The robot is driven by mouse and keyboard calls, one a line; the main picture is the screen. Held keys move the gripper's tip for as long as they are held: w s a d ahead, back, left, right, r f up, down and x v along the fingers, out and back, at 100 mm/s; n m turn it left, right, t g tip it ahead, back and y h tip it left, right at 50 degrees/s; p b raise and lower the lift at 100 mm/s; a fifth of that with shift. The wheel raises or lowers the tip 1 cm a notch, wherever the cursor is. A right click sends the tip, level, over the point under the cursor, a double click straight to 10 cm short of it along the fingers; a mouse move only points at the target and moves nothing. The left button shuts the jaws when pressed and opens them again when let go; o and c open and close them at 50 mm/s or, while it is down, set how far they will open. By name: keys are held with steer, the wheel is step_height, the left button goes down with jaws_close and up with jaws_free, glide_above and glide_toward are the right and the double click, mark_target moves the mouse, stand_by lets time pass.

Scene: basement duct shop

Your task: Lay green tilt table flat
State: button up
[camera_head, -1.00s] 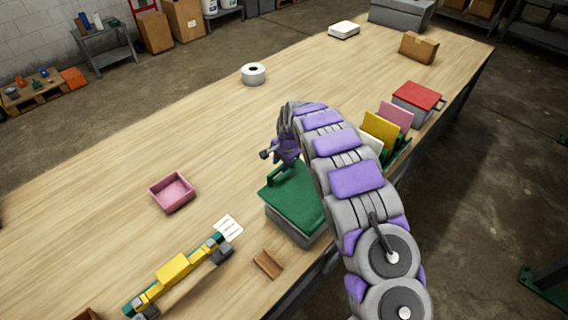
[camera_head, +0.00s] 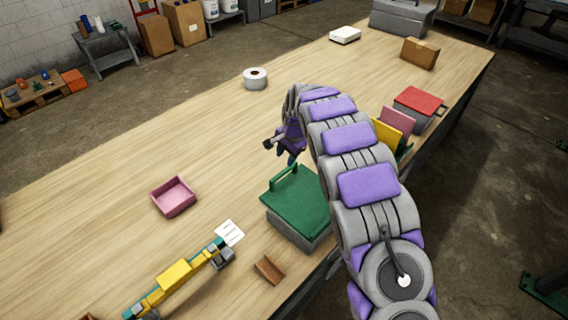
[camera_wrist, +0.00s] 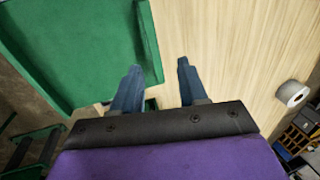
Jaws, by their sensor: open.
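The green tilt table (camera_head: 302,200) has a green top with a raised handle (camera_head: 284,177) along its far-left edge. The top lies close over a grey base (camera_head: 292,230) and looks about level, though a slight tilt is hard to rule out. My gripper (camera_head: 281,153) is just above and beyond the handle, open and empty. In the wrist view the green top (camera_wrist: 75,45) fills the upper left, and the handle (camera_wrist: 147,45) runs beside the left finger. My arm covers the area right of the green top.
A pink tray (camera_head: 173,197), a yellow tool-like device (camera_head: 178,274), a white card (camera_head: 230,233) and a brown block (camera_head: 268,270) lie nearby. A tape roll (camera_head: 255,78) stands farther back. Yellow and pink panels (camera_head: 388,133) and a red-lidded box (camera_head: 418,105) are to the right.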

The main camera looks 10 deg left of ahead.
steer(key=v, duration=0.9)
steer(key=shift+a, duration=0.1)
steer(key=shift+r, duration=0.1)
steer(key=s+d+r+n+g+h+b, duration=0.1)
steer(key=s+d+r+n+b, duration=0.1)
steer(key=s+d, duration=0.7)
steer(key=s+d+r+n+h+b, duration=0.1)
steer(key=s+d+r+b, duration=0.15)
steer(key=s+d, duration=0.7)
steer(key=s+f+n+g+b, duration=0.1)
steer(key=s+f+n, duration=0.1)
steer(key=s, duration=1.3)
steer(key=s+d+f+n+g+b, duration=0.1)
steer(key=s+f+n+b, duration=0.1)
steer(key=s, duration=1.4)
steer(key=shift+f+n+b, duration=0.3)
steer(key=shift+f, duration=0.55)
